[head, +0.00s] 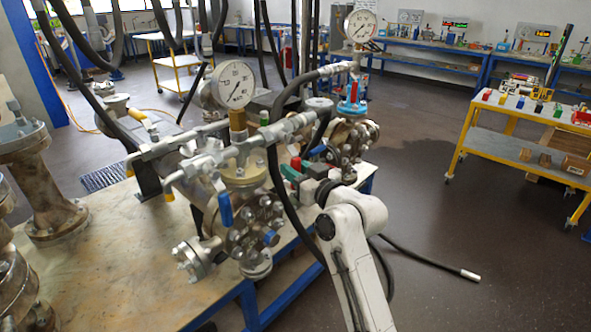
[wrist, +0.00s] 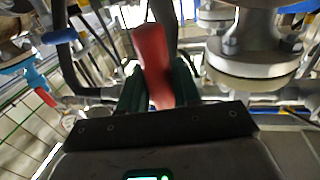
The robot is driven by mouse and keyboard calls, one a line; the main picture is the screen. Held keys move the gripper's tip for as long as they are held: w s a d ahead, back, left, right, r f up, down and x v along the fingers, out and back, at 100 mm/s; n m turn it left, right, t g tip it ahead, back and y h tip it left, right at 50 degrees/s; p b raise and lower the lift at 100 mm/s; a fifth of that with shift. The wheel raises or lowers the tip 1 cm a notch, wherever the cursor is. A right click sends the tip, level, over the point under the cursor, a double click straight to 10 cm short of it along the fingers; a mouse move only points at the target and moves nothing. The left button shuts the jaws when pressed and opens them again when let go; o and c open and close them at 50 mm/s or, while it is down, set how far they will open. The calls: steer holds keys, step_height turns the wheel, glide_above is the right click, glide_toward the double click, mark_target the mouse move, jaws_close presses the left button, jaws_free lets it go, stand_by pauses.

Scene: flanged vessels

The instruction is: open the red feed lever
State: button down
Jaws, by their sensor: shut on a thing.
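The red feed lever (wrist: 152,58) stands between the two green fingers of my gripper (wrist: 157,88) in the wrist view. The fingers are shut on it, one on each side, and its upper part shows beyond them. In the head view my gripper (head: 293,172) is at the right side of the flanged vessel (head: 248,215), at the end of my white arm. A small red part of the lever (head: 296,163) shows there beside the green fingers. The lever's pivot and valve body are hidden, so I cannot tell its exact angle.
A blue-handled valve (head: 225,208) is on the near vessel. Another flanged vessel (head: 355,135) stands just behind my gripper. A black hose (head: 272,165) hangs close to my wrist. A yellow-framed cart (head: 520,150) is at the right, with open floor before it.

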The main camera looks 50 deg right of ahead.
steer(key=shift+d+f+b, duration=0.1)
steer(key=shift+d+b, duration=0.05)
steer(key=shift+b, duration=0.35)
steer(key=shift+d+f+n+b, duration=0.1)
steer(key=shift+d+n+b, duration=0.2)
steer(key=shift+n+b, duration=0.5)
steer(key=d+r+n+y+b, duration=0.1)
steer(key=d+r+n+b, duration=0.1)
steer(key=n+b, duration=0.3)
steer(key=d+r+n+t+y+b, duration=0.1)
steer(key=d+r+n+b, duration=0.1)
steer(key=n+b, duration=0.4)
steer(key=d+r+n+t+b, duration=0.1)
steer(key=n+b, duration=0.4)
steer(key=b, duration=0.5)
steer(key=shift+w+d+r+n+y, duration=0.1)
steer(key=shift+d+r+n+y, duration=0.3)
steer(key=shift+d+r, duration=0.35)
steer(key=shift+a+r+n+y+b, duration=0.1)
steer(key=shift+r+n+y+b, duration=0.3)
steer(key=shift+r+n+b, duration=0.45)
steer(key=shift+f, duration=0.2)
steer(key=c, duration=0.9)
jaws_free()
